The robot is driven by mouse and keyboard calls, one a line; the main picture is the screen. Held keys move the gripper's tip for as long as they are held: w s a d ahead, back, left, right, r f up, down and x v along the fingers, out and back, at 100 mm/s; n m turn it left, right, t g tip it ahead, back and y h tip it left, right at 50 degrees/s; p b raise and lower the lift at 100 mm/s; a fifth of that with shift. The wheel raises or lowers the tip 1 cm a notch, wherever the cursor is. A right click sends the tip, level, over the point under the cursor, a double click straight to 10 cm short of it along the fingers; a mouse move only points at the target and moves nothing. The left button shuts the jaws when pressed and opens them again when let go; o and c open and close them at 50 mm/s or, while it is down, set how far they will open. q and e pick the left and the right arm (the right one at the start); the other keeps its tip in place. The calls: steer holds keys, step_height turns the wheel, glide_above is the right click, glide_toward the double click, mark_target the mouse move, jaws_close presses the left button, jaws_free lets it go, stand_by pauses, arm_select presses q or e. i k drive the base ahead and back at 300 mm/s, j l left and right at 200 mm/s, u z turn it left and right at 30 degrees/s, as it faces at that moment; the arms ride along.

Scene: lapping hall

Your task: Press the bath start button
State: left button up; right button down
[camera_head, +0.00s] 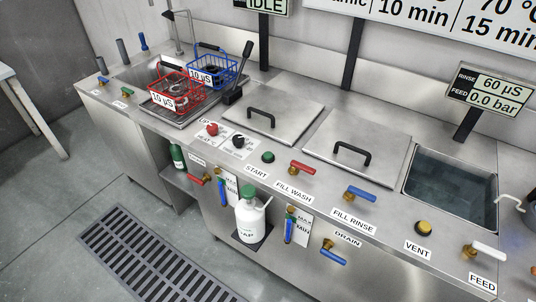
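The bath start button is a round dark green button (268,157) on the front strip of the steel counter. The label START (256,172) is just in front of it. It sits between a black knob (239,142) on its left and the red fill wash lever (302,168) on its right. Neither of my grippers is in view, and nothing covers the button. Whether it is pressed in cannot be told.
Two lidded baths (272,119) with black handles stand behind the button. Red (177,92) and blue (212,72) baskets are at the left. The display (265,5) above reads IDLE. A white bottle (250,222) stands in front, below the counter top.

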mark_target(268, 155)
steer(key=z, duration=0.35)
steer(key=i+j+z, duration=0.2)
steer(key=j, duration=0.15)
steer(key=j+z, duration=0.25)
steer(key=i+j+z, duration=0.2)
steer(key=j, duration=0.3)
steer(key=j+z, duration=0.2)
steer(key=j, duration=0.15)
steer(key=i+j, duration=0.1)
steer(key=j, duration=1.25)
steer(key=i+z, duration=0.05)
steer(key=i, duration=0.05)
